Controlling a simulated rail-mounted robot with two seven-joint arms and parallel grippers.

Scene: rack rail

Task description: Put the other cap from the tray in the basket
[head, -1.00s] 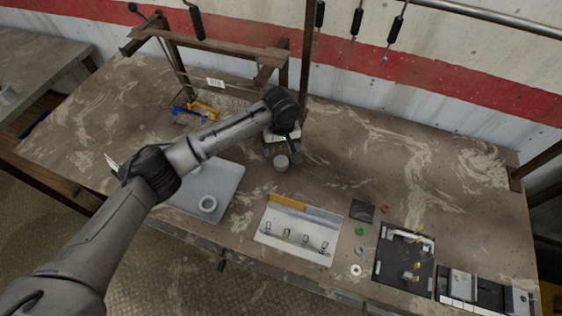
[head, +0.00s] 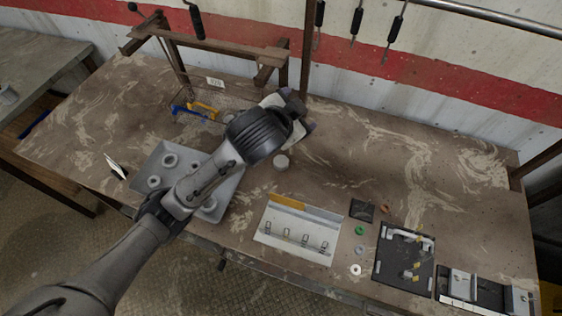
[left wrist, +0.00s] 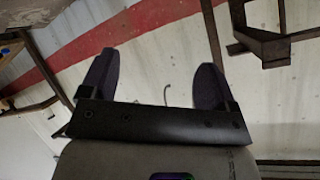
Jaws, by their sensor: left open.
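The grey tray (head: 228,190) lies at the left front of the table in the head view, partly hidden by my left arm. I cannot tell which are caps. What looks like a wire basket (head: 224,98) stands at the back left, below a small label. My left gripper (head: 303,112) is above the back of the table, mostly hidden behind its own wrist. The left wrist view shows its two dark fingers (left wrist: 152,85) apart, with nothing between them.
A blue and yellow tool (head: 202,110) lies by the basket. A white fixture (head: 297,232) and a dark board (head: 405,255) lie farther right. A brown frame (head: 215,47) rises behind; the table's back right is clear.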

